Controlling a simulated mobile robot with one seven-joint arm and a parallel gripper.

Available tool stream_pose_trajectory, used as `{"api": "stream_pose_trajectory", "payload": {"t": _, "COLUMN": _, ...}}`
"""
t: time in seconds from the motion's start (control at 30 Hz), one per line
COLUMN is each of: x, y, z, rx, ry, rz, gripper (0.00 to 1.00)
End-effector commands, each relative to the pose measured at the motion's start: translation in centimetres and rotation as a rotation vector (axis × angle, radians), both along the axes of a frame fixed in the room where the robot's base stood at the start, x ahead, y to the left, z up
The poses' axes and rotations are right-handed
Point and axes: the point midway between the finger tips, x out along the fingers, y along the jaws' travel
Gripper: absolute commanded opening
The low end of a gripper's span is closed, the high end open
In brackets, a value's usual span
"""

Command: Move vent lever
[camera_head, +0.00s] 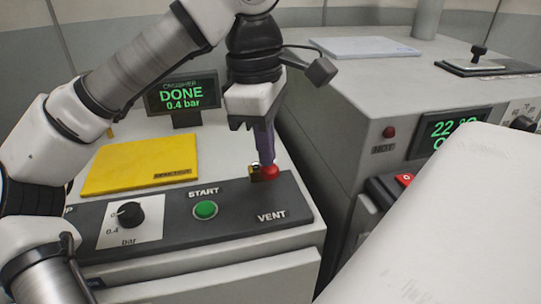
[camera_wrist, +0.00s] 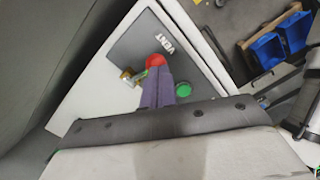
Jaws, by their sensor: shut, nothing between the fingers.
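The vent lever (camera_head: 270,173) has a red ball knob and a brass-coloured base on the dark control panel, just behind the VENT label. In the wrist view its red knob (camera_wrist: 155,60) shows right at the fingertips, with the brass part beside it. My gripper (camera_head: 267,160) points down with its purple fingers closed together, and nothing is between them. The fingertips are at the knob, touching or very close to it; I cannot tell which. In the wrist view the gripper (camera_wrist: 155,70) covers part of the knob.
A green START button (camera_head: 205,209) and a pressure dial (camera_head: 130,214) are on the same panel, left of the lever. A display (camera_head: 182,95) reads DONE, 0.4 bar. A yellow plate (camera_head: 142,164) lies behind the panel. A second machine (camera_head: 350,110) stands close on the right.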

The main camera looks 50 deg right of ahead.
Motion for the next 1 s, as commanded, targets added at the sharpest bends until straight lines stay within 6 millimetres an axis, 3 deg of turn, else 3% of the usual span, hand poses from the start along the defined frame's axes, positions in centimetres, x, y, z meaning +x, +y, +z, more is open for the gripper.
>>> {"api": "stream_pose_trajectory", "payload": {"t": 0.5, "x": 0.0, "y": 0.0, "z": -4.5, "rx": 0.001, "ry": 0.000, "rz": 0.000, "gripper": 0.00}}
{"api": "stream_pose_trajectory", "payload": {"t": 0.77, "x": 0.2, "y": 0.1, "z": -4.0, "rx": 0.000, "ry": 0.000, "rz": 0.001, "gripper": 0.00}}
{"api": "stream_pose_trajectory", "payload": {"t": 1.0, "x": 2.6, "y": 1.4, "z": -3.0, "rx": 0.000, "ry": 0.001, "rz": 0.003, "gripper": 0.00}}
